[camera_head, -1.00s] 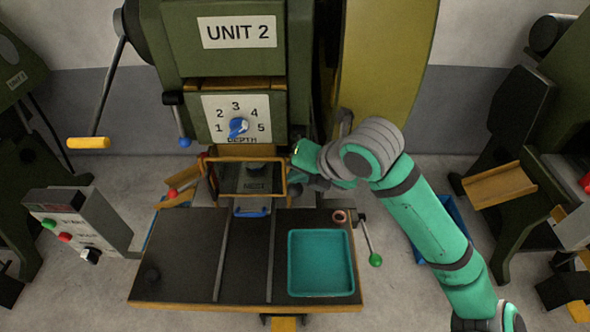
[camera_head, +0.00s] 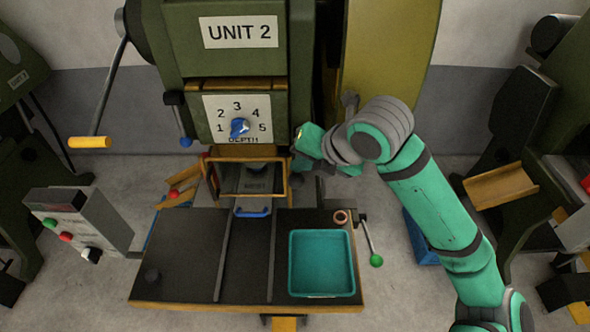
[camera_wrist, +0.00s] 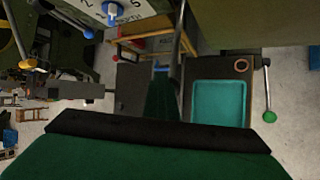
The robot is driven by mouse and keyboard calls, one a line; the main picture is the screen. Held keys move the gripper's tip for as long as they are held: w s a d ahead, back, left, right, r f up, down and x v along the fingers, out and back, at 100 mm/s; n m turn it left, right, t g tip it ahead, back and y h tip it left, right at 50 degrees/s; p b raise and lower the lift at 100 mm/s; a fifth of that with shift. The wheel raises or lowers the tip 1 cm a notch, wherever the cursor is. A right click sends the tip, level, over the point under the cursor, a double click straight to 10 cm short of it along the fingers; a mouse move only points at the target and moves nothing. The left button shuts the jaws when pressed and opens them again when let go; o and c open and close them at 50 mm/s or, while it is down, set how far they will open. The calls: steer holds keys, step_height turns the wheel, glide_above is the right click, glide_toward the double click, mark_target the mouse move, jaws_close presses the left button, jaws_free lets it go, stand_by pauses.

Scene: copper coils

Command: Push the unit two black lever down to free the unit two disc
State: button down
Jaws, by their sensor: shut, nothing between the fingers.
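The unit two press (camera_head: 187,55) stands at the back with its "UNIT 2" sign and depth dial. My green wrist (camera_head: 308,143) is beside the press's right side, right of the dial. In the wrist view, my shut, empty gripper (camera_wrist: 178,75) shows as a narrow dark shape above the green hand and its black bar. I cannot clearly make out the black lever; a dark grey upright piece (camera_head: 350,103) shows behind my wrist, and I cannot tell whether it is that lever. No unit two disc can be picked out. No contact is visible.
A dark table (camera_head: 185,280) holds a teal tray (camera_head: 291,264) and a copper ring (camera_head: 340,216). A yellow-framed guard (camera_head: 284,178) stands behind it. A green-knobbed lever (camera_head: 376,260) is at the table's right; a blue-knobbed lever (camera_head: 185,141) hangs left of the dial. A control box (camera_head: 110,228) stands left.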

steer(key=shift+r, duration=1)
steer(key=shift+w, duration=0.15)
steer(key=shift+w+a+r, duration=0.1)
steer(key=shift+w+r, duration=0.05)
steer(key=shift+r, duration=0.65)
steer(key=shift+w+r, duration=0.15)
steer(key=shift+r, duration=0.65)
steer(key=shift+d+r, duration=0.2)
steer(key=shift+r, duration=0.65)
steer(key=shift+a, duration=0.15)
